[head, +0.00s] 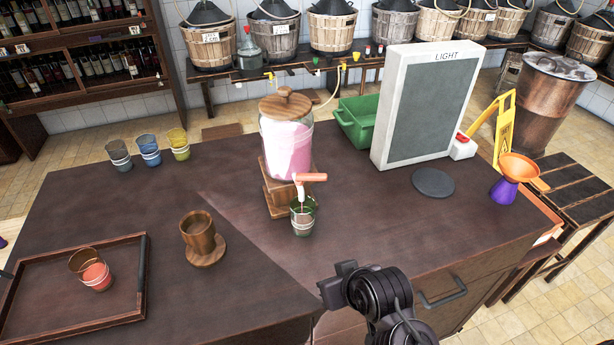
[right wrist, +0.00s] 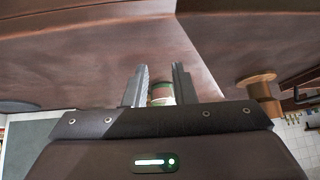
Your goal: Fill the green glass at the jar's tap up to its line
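The green glass (head: 303,222) stands upright on the table under the tap (head: 300,188) of the jar (head: 287,140). The jar holds pink liquid and sits on a wooden stand. The tap has a salmon-coloured handle pointing right. Something thin and reddish shows below the spout at the glass's mouth; I cannot tell if it is flowing. The glass has a pale band; its fill level is unclear. My right gripper (head: 338,287) is in front of the glass, apart from it. In the right wrist view its fingers (right wrist: 160,88) are open, with the glass (right wrist: 161,96) beyond them. My left gripper is out of view.
A wooden cup (head: 198,232) and a tray (head: 60,322) with a glass of red liquid (head: 97,277) are at left. Several glasses stand behind. A light panel (head: 425,105), dark disc (head: 433,182), green crate (head: 358,118) and orange-purple funnel (head: 508,185) are at right.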

